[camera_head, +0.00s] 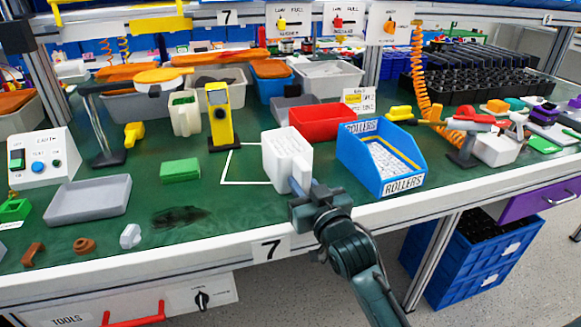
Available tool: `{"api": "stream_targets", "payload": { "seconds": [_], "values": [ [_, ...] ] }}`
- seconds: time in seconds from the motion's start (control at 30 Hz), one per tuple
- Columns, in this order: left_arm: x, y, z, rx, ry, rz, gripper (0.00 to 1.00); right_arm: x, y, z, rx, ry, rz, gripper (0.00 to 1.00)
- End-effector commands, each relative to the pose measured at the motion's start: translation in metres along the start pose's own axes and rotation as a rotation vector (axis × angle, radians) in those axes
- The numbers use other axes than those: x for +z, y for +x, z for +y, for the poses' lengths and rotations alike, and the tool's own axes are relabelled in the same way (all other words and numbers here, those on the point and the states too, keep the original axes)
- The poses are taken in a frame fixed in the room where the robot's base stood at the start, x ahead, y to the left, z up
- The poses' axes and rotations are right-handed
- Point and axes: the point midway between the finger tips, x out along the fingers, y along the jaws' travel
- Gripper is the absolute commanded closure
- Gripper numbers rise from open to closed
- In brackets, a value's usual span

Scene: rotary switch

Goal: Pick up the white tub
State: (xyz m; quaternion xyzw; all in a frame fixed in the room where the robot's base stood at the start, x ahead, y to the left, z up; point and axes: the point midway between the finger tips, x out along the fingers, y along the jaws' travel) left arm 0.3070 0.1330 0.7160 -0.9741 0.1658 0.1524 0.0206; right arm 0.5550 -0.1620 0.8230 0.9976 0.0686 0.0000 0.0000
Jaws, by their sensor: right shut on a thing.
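The white tub (285,152) is a small pale box at the front middle of the green bench, over the white outlined square (242,182). My right gripper (303,190) comes up from the bottom right and is shut on the tub's near right side. The fingertips are partly hidden against the tub. The tub looks roughly upright; I cannot tell whether it touches the bench. My left gripper is not in view.
A blue ROLLERS bin (403,184) stands close on the right, with a red bin (322,121) behind. A yellow device (220,117) and a green block (180,170) are to the left. A grey tray (88,200) lies farther left. The bench's white front edge (215,250) runs below.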

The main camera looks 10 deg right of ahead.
Motion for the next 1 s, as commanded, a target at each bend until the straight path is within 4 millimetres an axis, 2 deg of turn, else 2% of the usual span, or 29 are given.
{"api": "stream_targets", "payload": {
  "seconds": [0.1,0.33,0.43,0.8,1.0],
  "values": [
    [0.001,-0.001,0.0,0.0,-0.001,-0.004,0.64,0.0,0.0,0.0,0.0,0.0,0.0,1.0],
    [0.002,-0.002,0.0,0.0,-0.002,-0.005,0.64,-0.003,0.0,0.0,0.0,0.0,0.006,1.0],
    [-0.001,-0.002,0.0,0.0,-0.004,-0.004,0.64,-0.01,0.0,0.0,0.0,0.0,0.007,1.0],
    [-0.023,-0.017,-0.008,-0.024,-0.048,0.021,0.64,-0.08,0.0,0.0,-0.001,0.0,0.01,1.0],
    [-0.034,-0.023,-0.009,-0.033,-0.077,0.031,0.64,-0.104,0.003,0.001,-0.002,-0.002,0.007,1.0]
  ]
}}
